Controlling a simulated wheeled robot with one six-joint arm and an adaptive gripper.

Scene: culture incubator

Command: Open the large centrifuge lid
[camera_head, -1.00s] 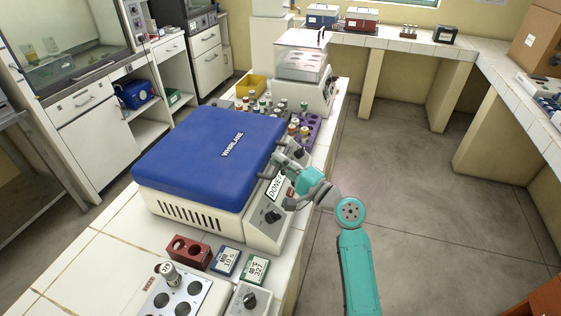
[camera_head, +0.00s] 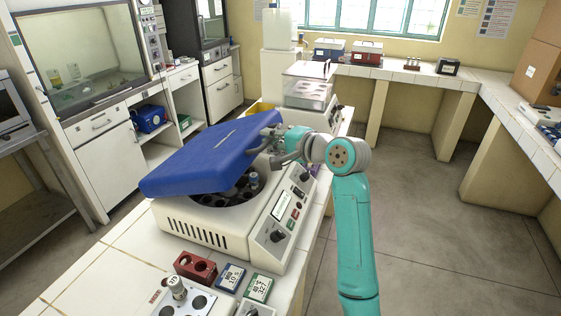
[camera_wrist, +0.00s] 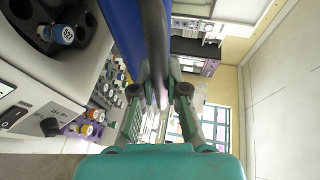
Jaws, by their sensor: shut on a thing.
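The large centrifuge (camera_head: 215,232) stands on the tiled bench with its blue lid (camera_head: 205,160) tilted up, the edge nearest my arm raised. The rotor (camera_head: 240,188) with dark holes and a capped tube shows beneath. My gripper (camera_head: 272,142) is shut on the lid's dark handle at the raised edge; the fingers are partly hidden by the lid and handle in the head view. In the wrist view, my gripper (camera_wrist: 160,92) has its fingers on either side of the dark handle bar (camera_wrist: 154,45), with the blue lid (camera_wrist: 125,30) beside it.
A red tube block (camera_head: 195,267), small timers (camera_head: 258,288) and a device with round wells (camera_head: 185,300) stand at the bench's front. Another clear-lidded machine (camera_head: 308,90) stands behind the centrifuge. Open floor (camera_head: 420,220) lies to the right.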

